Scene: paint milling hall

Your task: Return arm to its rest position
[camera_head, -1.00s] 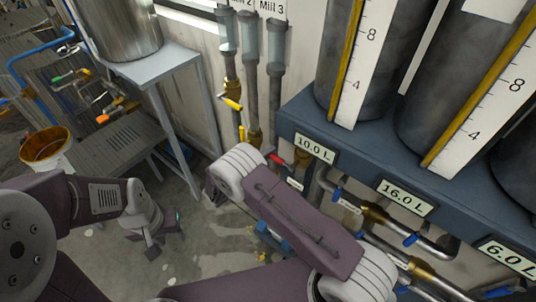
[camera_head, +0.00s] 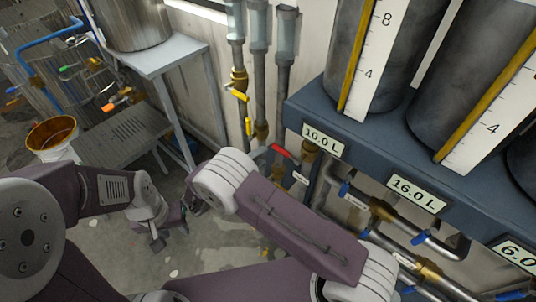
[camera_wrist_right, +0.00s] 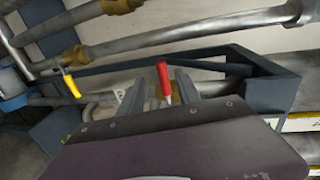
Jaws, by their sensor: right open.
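My right arm crosses the lower middle of the head view, its purple link pointing up and left. Its gripper (camera_head: 194,203) is mostly hidden behind the wrist there. In the right wrist view my right gripper (camera_wrist_right: 160,90) is open, with a red valve handle (camera_wrist_right: 163,80) showing between its two grey fingers; whether they touch it I cannot tell. The red handle (camera_head: 282,152) also shows in the head view, just right of the wrist. My left gripper (camera_head: 171,233) looks open and empty, low over the floor at left.
A blue-grey tank rack (camera_head: 365,150) with labels and valved pipes stands close on the right. Vertical pipes with yellow handles (camera_head: 237,93) rise behind my right wrist. A metal table (camera_head: 165,55) and a yellow-lined bucket (camera_head: 52,138) are at left. Some floor between is open.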

